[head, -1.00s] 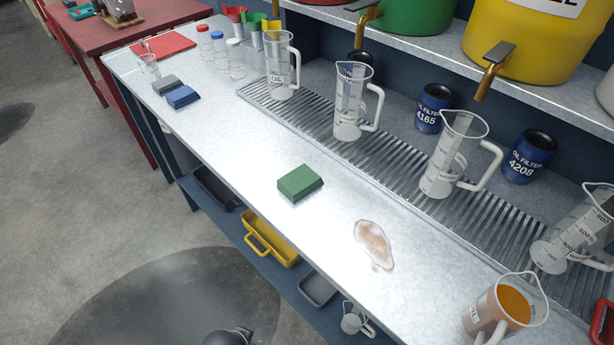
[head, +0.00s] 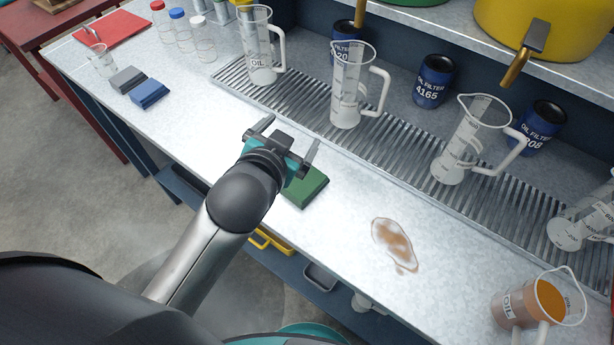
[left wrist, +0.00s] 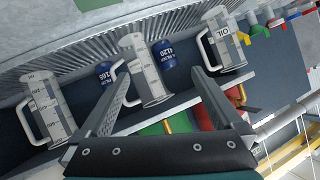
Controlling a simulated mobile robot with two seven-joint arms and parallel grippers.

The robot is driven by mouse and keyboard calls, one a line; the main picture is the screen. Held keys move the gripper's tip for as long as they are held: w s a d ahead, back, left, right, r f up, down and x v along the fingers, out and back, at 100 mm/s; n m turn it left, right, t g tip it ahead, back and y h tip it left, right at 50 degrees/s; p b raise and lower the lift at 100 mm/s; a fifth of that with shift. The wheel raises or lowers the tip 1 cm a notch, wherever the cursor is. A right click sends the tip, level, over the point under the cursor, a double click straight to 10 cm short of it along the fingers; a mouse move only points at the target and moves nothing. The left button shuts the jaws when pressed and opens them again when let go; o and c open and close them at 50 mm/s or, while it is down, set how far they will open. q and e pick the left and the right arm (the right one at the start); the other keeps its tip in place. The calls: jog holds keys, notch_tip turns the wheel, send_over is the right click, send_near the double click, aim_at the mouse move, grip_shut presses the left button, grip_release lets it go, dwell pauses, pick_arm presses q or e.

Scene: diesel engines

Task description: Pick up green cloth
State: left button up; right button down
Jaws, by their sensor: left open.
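The green cloth (head: 306,188) is a folded block lying flat on the metal workbench in the head view. My left gripper (head: 288,139) is open and empty. It hangs above the bench just behind the cloth, and its wrist hides the cloth's left part. In the left wrist view the open fingers (left wrist: 165,85) point toward jugs and the shelf wall, with nothing between them that they hold. My right gripper is not in view.
Clear measuring jugs (head: 354,90) stand along the ribbed drain strip (head: 300,115). A brown spill (head: 394,245) lies right of the cloth, and a jug of orange liquid (head: 533,305) stands at the right. Grey (head: 127,79) and blue cloths (head: 149,93) lie at the left.

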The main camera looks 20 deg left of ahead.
pick_arm(q)
jog(key=w+d+r+m+t+h, duration=0.3)
jog(key=d+r+m+t+h, duration=0.15)
jog(key=r, duration=0.45)
jog(key=w+d+r+m+t+h, duration=0.25)
jog(key=d+r, duration=0.25)
jog(key=r, duration=0.4)
jog(key=s+d+r+m+g+h, duration=0.2)
jog(key=s+d+m+g+h, duration=0.45)
jog(key=m, duration=0.55)
jog(key=s+d+r+m+g+h, duration=0.3)
jog(key=s+d+m+g+h, duration=0.1)
jog(key=d+m+g+h, duration=0.6)
jog(key=m+g+y, duration=0.3)
jog(key=m+y, duration=0.5)
jog(key=y, duration=1.5)
send_over(302, 183)
jog(key=f, duration=3)
jog(key=shift+w+a, duration=0.1)
jog(key=shift+w, duration=0.15)
jog(key=shift+s+f+b, duration=0.15)
jog(key=shift+f+b, duration=0.05)
jog(key=shift+f, duration=1.15)
jog(key=shift+s+f+b, duration=0.15)
jog(key=shift+f, duration=1.15)
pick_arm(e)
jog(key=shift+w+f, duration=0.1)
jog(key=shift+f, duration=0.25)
